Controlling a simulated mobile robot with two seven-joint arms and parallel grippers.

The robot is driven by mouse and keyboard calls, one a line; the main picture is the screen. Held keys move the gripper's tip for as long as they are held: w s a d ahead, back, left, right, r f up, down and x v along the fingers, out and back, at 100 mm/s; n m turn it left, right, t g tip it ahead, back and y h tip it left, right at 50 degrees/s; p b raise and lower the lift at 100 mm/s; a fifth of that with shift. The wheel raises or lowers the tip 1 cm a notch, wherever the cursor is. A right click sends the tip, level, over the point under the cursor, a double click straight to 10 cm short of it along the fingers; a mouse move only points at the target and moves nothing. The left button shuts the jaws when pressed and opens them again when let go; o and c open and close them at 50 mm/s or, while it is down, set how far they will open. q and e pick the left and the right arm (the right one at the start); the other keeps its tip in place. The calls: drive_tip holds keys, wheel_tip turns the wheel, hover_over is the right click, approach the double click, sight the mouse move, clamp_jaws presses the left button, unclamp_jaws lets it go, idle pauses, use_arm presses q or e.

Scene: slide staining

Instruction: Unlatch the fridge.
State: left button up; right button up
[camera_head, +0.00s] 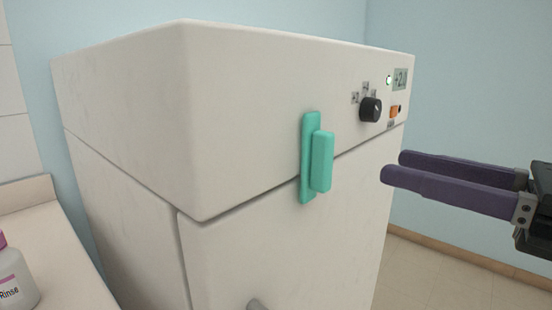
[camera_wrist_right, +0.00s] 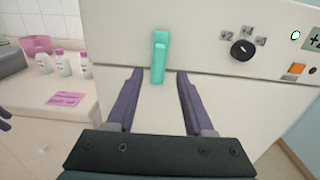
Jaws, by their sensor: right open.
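The fridge (camera_head: 120,85) is a white cabinet with a seam between its top part and the door (camera_head: 270,250) below. A teal latch (camera_head: 322,162) stands upright across this seam on the front; it also shows in the right wrist view (camera_wrist_right: 159,58). My right gripper (camera_head: 394,166) has purple fingers, is open and empty, and is right of the latch, apart from it. In the right wrist view its fingers (camera_wrist_right: 159,74) point at the fridge front, with the latch between and beyond the tips. A purple piece, seemingly my left gripper (camera_wrist_right: 5,117), shows at the left edge.
A black knob (camera_head: 370,109), an orange switch (camera_head: 394,112) and a display (camera_head: 400,79) are on the upper front. A counter (camera_head: 45,235) with a rinse bottle (camera_head: 14,280) stands left. A pink tub (camera_wrist_right: 36,43) is there too. Floor right of the fridge is clear.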

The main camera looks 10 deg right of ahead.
sight(332, 149)
drive_tip(key=x, duration=0.2)
drive_tip(key=p+x, duration=0.1)
drive_tip(key=x, duration=0.2)
drive_tip(key=p+x, duration=0.1)
drive_tip(key=x, duration=0.1)
drive_tip(key=shift+w+a+r, duration=0.15)
drive_tip(key=shift+a+r, duration=0.05)
drive_tip(key=shift+r, duration=0.05)
drive_tip(key=shift+w+a+f+p, duration=0.15)
drive_tip(key=shift+w+a+p, duration=0.25)
drive_tip(key=shift+w, duration=0.2)
drive_tip(key=shift+c, duration=0.3)
clamp_jaws()
